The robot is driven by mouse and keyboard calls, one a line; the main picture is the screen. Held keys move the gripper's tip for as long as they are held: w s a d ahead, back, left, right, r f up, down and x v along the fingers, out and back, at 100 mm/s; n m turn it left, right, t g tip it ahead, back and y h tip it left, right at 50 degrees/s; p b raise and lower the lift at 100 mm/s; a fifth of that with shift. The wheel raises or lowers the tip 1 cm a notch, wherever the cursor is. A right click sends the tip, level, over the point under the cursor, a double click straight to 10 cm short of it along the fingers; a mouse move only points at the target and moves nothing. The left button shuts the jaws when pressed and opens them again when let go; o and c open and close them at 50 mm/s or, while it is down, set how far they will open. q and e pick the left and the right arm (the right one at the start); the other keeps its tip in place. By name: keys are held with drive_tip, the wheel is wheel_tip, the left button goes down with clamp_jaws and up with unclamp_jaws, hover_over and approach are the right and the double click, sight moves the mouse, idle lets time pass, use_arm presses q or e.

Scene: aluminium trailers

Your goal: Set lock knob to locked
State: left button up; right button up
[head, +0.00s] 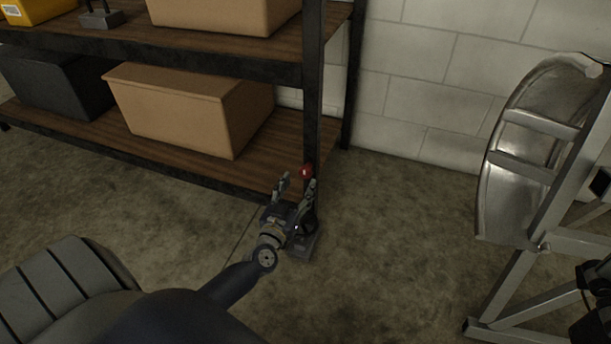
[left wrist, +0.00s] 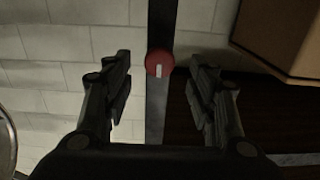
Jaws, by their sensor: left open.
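The lock knob (head: 306,171) is a small round red knob. In the head view it shows just beyond my left gripper, in line with the black shelf post (head: 313,75). In the left wrist view the knob (left wrist: 159,64) lies between and beyond the two fingers, in front of the dark upright bar. A short white mark on its face points roughly up and down in that view. My left gripper (head: 298,183) is open and empty, with its fingers (left wrist: 161,88) on either side of the knob's line, apparently not touching it. My right gripper is not in view.
A shelf rack with wooden boards (head: 60,120) holds tan boxes (head: 175,110) and a dark bin (head: 65,88) at the left. A metal trailer fender and frame (head: 520,170) stand at the right. A block wall (head: 430,70) is behind. The floor between is clear.

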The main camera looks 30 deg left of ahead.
sight(304, 174)
use_arm(q)
drive_tip(key=b+x, duration=0.1)
drive_tip(key=x, duration=0.5)
drive_tip(key=shift+w+b, duration=0.1)
drive_tip(key=shift+b, duration=0.25)
drive_tip(key=shift+c, duration=0.4)
drive_tip(key=c, duration=1)
